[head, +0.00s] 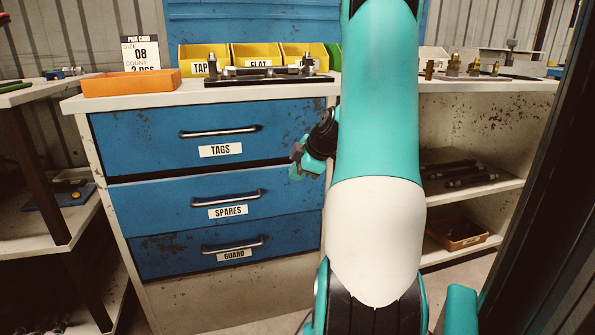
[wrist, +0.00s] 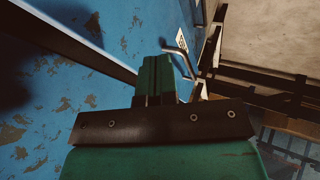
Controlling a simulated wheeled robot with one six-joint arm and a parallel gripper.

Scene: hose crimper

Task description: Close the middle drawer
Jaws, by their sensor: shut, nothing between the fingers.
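The blue middle drawer (head: 170,205), labelled SPARES, sits between the TAGS and GUARD drawers. Its front seems to stand slightly forward of the one below; how far out it is I cannot tell. Its metal handle (head: 226,198) is above the label. My gripper (head: 297,163) is shut and empty, in front of the cabinet's right side near the line between top and middle drawers. In the wrist view the closed fingers (wrist: 155,78) point at worn blue fronts, with a handle (wrist: 184,60) ahead. Contact cannot be told.
The top drawer (head: 140,135) and bottom drawer (head: 165,257) look flush. On the worktop are an orange tray (head: 130,83), yellow bins (head: 252,55) and a dark fixture (head: 268,79). Open shelves (head: 465,200) stand right, behind my arm. A dark post (head: 545,190) borders the right.

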